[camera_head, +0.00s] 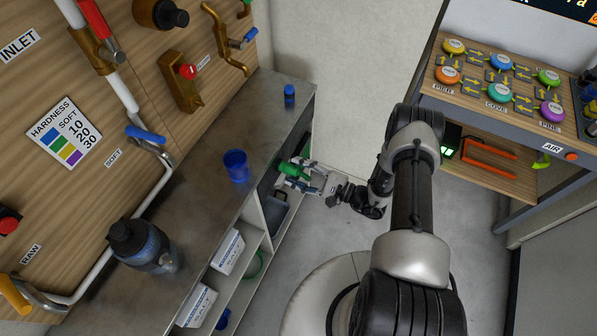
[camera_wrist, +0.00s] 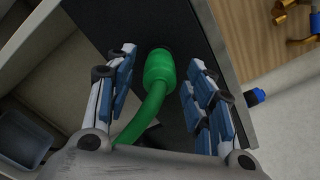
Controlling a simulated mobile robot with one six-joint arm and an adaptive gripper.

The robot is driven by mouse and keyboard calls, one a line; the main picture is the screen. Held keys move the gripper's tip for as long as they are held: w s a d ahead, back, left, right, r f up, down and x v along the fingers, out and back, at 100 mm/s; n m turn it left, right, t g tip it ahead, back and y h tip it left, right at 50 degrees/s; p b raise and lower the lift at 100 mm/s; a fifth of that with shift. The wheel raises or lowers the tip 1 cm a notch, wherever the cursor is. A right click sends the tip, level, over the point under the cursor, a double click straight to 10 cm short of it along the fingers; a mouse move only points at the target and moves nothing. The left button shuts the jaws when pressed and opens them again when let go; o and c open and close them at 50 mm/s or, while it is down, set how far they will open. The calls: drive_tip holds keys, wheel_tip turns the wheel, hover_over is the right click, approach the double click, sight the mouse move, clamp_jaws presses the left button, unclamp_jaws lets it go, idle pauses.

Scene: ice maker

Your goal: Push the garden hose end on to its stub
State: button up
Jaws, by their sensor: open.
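The green garden hose end (camera_wrist: 159,68) points at the dark panel (camera_wrist: 90,22) of the bench, and its hose (camera_wrist: 145,115) curves down towards me. A small dark part shows at its far tip. The stub itself is hidden, so I cannot tell how far the end sits on it. My gripper (camera_wrist: 163,58) is open, with one finger on each side of the hose end and a visible gap on both sides. In the head view, my gripper (camera_head: 308,180) is at the bench's right end, around the green hose end (camera_head: 291,169).
The bench top (camera_head: 255,115) holds a blue cup (camera_head: 236,167), a small blue bottle (camera_head: 289,95) and a dark bottle (camera_head: 140,245). Salt boxes (camera_head: 228,251) and a grey bin (camera_head: 276,212) are on the shelves below. The floor beside the bench is clear.

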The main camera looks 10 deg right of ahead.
drive_tip(key=v, duration=1.2)
idle(0.3)
drive_tip(key=s+a+r+n+g+h, duration=0.15)
drive_tip(key=r+n+g, duration=0.25)
drive_tip(key=r, duration=0.4)
drive_tip(key=s+a+r+n+g+h, duration=0.1)
drive_tip(key=a+r+n+g, duration=0.25)
drive_tip(key=r, duration=0.45)
drive_tip(key=s+a+r+n+g+h, duration=0.1)
drive_tip(key=a+r+n+g, duration=0.15)
drive_tip(key=r+g, duration=0.4)
drive_tip(key=s+d+r+n+t+h, duration=0.2)
drive_tip(key=s+r+n+t+h, duration=0.4)
drive_tip(key=s+r+h, duration=0.5)
wheel_tip(320, 180, up, 6)
drive_tip(key=s+t, duration=0.2)
drive_tip(key=s, duration=0.1)
